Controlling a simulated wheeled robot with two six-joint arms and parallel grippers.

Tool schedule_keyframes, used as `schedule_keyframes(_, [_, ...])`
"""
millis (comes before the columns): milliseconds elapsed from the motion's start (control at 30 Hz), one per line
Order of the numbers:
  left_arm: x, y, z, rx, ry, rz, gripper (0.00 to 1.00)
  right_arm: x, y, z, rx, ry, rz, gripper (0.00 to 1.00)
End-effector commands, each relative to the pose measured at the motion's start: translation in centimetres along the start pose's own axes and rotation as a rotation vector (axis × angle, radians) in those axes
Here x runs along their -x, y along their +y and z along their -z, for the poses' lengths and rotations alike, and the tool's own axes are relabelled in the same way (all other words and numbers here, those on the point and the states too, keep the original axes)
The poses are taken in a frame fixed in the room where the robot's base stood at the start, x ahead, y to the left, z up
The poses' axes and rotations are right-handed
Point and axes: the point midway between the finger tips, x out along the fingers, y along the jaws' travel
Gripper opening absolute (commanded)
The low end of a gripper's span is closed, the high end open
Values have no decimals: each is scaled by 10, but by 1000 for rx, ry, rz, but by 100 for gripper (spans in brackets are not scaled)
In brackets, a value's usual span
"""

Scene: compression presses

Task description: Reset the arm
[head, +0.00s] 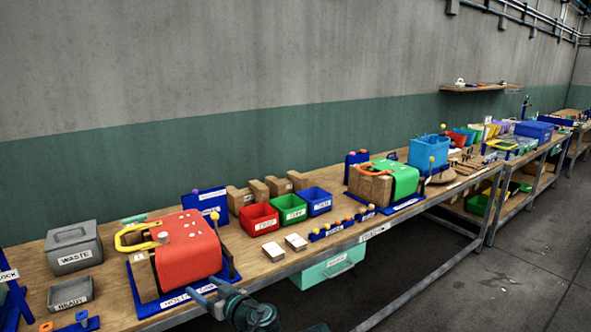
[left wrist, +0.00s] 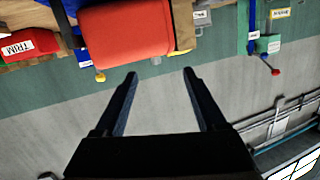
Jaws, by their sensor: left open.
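My left arm comes in at the bottom of the head view, with its gripper (head: 208,297) at the front edge of the bench, in front of the red-covered press (head: 190,245). In the left wrist view the two dark fingers (left wrist: 159,73) stand wide apart with nothing between them. That view is tipped over, and the red cover (left wrist: 125,32) fills its top, beyond the fingertips. Whether the gripper touches the press base cannot be told. My right gripper is in neither view.
A grey waste bin (head: 73,250) and a ready tray (head: 70,293) stand left of the press. Red (head: 259,219), green (head: 289,209) and blue (head: 314,201) bins stand to its right. A green-covered press (head: 404,179) is farther along. The floor in front is clear.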

Motion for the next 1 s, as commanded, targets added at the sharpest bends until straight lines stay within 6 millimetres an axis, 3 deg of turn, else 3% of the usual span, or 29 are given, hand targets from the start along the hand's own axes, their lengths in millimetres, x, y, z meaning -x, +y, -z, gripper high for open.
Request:
schedule_keyframes(167, [10, -6, -26, -94, -139, 10, 73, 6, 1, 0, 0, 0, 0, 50])
schedule_keyframes(367, [34, -13, -71, -268, -381, -23, 73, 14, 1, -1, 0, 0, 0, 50])
schedule_keyframes(467, [60, -16, -102, -404, -557, -89, 73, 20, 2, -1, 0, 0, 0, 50])
schedule_keyframes(600, [117, -17, -147, -641, -840, -288, 73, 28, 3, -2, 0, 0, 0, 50])
schedule_keyframes(700, [158, -17, -168, -782, -990, -461, 73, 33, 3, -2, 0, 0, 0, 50])
schedule_keyframes(833, [200, -17, -181, -904, -1106, -657, 73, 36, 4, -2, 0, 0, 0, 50])
schedule_keyframes(1000, [224, -17, -186, -972, -1164, -789, 73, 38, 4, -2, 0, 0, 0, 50])
